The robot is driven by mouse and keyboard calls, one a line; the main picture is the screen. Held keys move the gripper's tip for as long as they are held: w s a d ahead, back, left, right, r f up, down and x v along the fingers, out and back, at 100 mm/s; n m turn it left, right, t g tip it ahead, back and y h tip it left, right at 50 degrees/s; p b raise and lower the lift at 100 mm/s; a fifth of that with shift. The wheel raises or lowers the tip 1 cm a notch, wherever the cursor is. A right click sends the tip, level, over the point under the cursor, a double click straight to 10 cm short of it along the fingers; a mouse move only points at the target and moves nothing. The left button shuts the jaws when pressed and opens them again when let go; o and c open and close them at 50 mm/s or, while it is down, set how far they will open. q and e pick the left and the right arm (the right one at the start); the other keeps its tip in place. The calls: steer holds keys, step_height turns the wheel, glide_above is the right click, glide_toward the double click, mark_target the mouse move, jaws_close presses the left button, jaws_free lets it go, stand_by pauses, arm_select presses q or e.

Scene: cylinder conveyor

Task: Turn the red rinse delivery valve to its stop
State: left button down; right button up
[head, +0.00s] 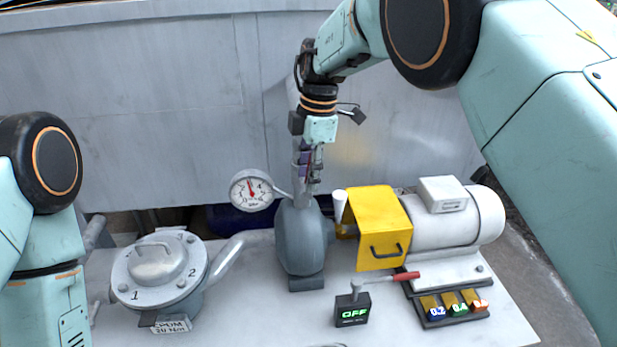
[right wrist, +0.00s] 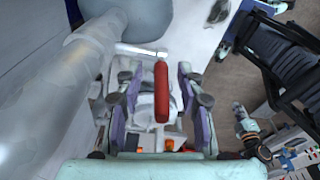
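The red valve handle (right wrist: 162,92) shows in the right wrist view as a rounded red bar on a short metal stem, beside the thick grey pipe (right wrist: 45,110). My right gripper (right wrist: 158,100) has one finger on each side of it, with a gap on both sides, so it is open around the handle without gripping it. In the head view my right gripper (head: 310,172) points down in front of the upright pipe above the grey pump casing (head: 301,238); the handle is mostly hidden there. My left arm shows at the left edge, but its gripper is out of view.
A pressure gauge (head: 252,190) stands left of the pipe. A yellow guard (head: 378,220) and a motor (head: 455,222) are to the right. A separate red lever (head: 407,276) sits by an OFF display (head: 352,310). A lidded round housing (head: 158,270) is at left.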

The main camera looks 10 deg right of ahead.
mark_target(309, 155)
step_height(309, 155, up, 8)
steer(key=shift+s+f, duration=0.15)
steer(key=shift+f, duration=0.1)
steer(key=shift+r, duration=0.45)
